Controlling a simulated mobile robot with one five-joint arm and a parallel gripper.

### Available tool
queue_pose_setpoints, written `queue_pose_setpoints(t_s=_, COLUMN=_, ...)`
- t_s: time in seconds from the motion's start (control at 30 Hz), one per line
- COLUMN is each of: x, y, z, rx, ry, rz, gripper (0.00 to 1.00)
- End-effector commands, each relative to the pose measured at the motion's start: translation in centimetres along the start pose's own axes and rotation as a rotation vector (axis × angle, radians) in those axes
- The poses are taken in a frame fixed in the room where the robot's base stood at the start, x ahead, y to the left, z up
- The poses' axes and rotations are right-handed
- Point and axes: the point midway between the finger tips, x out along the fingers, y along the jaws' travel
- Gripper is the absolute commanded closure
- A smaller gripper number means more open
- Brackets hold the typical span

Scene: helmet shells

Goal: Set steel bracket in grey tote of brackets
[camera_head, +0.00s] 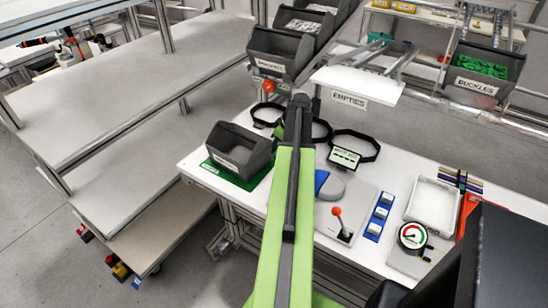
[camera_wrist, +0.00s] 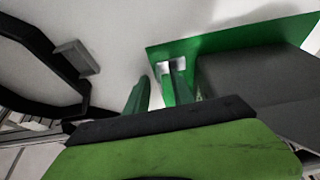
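A small pale metallic piece (camera_wrist: 170,68), possibly the steel bracket, shows at the edge of a green mat (camera_wrist: 215,45) in the wrist view. My gripper (camera_wrist: 160,92) has its two green fingers apart, with the right finger overlapping the piece. I see no clear grip on it. A dark grey tote (camera_wrist: 250,75) is just right of the fingers. In the head view, a grey tote (camera_head: 262,150) sits on the green mat left of my arm; its label is too small to read. Another grey tote (camera_head: 272,68) on the rack has a blurred label. My arm hides the fingertips there.
Black strap rings (camera_head: 358,141) lie on the white bench behind and beside my arm. A red-knobbed lever (camera_head: 338,222), a gauge (camera_head: 412,236) and a white tray (camera_head: 433,205) are to the right. A BUCKLES tote (camera_head: 484,75) and EMPTIES shelf (camera_head: 360,82) are behind.

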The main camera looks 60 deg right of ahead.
Motion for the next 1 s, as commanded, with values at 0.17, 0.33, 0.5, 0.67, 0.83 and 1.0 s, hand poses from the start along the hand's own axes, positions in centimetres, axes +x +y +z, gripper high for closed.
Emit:
queue_pose_setpoints(t_s=0.17, x=-0.2, y=0.0, z=0.0, rx=0.0, ry=0.0, rz=0.0, gripper=0.81)
queue_pose_setpoints(t_s=0.33, x=-0.2, y=0.0, z=0.0, rx=0.0, ry=0.0, rz=0.0, gripper=1.0)
queue_pose_setpoints(t_s=0.5, x=-0.2, y=0.0, z=0.0, rx=0.0, ry=0.0, rz=0.0, gripper=1.0)
queue_pose_setpoints(t_s=0.67, x=-0.2, y=0.0, z=0.0, rx=0.0, ry=0.0, rz=0.0, gripper=1.0)
queue_pose_setpoints(t_s=0.83, x=-0.4, y=0.0, z=-0.1, rx=0.0, ry=0.0, rz=0.0, gripper=1.0)
queue_pose_setpoints(t_s=1.0, x=-1.9, y=0.0, z=-0.7, rx=0.0, ry=0.0, rz=0.0, gripper=1.0)
